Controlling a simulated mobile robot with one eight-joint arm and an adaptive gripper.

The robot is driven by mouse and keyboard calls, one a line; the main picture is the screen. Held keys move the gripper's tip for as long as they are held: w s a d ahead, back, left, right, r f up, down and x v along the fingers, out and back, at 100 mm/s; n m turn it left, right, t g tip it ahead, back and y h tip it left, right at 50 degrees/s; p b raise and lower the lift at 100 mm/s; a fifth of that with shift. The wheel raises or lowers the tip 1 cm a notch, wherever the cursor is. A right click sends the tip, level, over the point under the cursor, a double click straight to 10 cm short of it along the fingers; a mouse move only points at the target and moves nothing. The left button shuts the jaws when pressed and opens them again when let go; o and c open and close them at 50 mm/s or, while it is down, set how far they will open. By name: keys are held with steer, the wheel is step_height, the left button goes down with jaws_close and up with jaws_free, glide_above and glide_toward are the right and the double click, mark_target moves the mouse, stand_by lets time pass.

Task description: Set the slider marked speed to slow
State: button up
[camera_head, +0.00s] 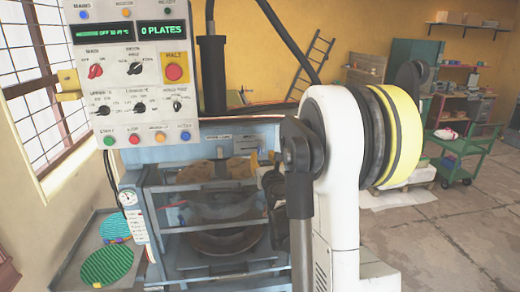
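The white control panel (135,80) of the plate press is at the upper left. It carries knobs, a red halt button (174,72), a row of coloured buttons and a green display reading 0 PLATES. I cannot make out a slider marked speed. Small labels (217,137) on the blue press frame below the panel are too small to read. My arm stands in front of the press at its right side. A dark part at the arm's end, seemingly my gripper (274,188), is beside the press's right edge, partly hidden. Whether it is open or shut does not show.
The blue press (157,205) has a barred guard with round parts behind it. A dial gauge (127,198) is on its left side. Green round plates (106,265) lie at the lower left. A green cart (462,155) stands at the right.

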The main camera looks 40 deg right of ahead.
mark_target(260, 149)
steer(key=x, duration=0.7)
jaws_close()
